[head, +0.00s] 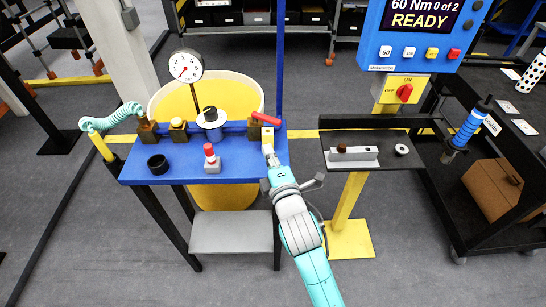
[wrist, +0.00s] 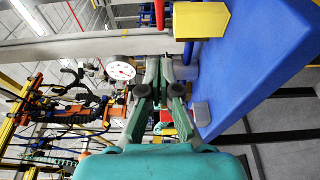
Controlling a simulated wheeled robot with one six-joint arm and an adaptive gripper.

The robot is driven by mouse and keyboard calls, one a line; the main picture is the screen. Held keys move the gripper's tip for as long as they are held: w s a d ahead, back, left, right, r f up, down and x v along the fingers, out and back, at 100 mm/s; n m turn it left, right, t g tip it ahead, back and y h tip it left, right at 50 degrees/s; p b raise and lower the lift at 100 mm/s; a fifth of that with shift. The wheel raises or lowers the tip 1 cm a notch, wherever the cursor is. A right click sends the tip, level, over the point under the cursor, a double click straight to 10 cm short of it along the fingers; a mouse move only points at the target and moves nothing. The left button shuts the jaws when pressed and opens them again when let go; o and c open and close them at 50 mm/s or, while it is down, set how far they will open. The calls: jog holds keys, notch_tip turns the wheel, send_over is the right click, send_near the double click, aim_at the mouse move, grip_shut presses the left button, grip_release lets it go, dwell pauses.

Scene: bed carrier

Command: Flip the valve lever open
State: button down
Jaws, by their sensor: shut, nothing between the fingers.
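The valve's red lever (head: 265,118) lies slanted at the back right of the blue bench (head: 228,172), on top of a brass-coloured body (head: 255,131). A pale yellow block (head: 267,137) stands just in front of it. My gripper (head: 269,158) is low at the bench's front right, nearer the camera than the lever and apart from it. In the wrist view my gripper (wrist: 158,88) shows with its fingers together and nothing held. A yellow block (wrist: 202,20) and the blue bench (wrist: 255,55) lie up and right of the fingers there. Lever contact is not visible.
A round gauge (head: 186,66) stands on a post at the bench's back left. A red-topped fitting (head: 210,156) and a black ring (head: 158,164) stand on the bench. A dark side table (head: 370,158) is to the right, under a READY display (head: 414,30).

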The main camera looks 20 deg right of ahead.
aim_at(266, 121)
jog(key=w, duration=0.6)
jog(key=shift+w+d, duration=0.1)
jog(key=shift+d, duration=0.05)
jog(key=shift+w+d, duration=0.7)
jog(key=shift+d, duration=0.3)
jog(key=shift+w+d, duration=0.45)
jog(key=shift+d, duration=0.05)
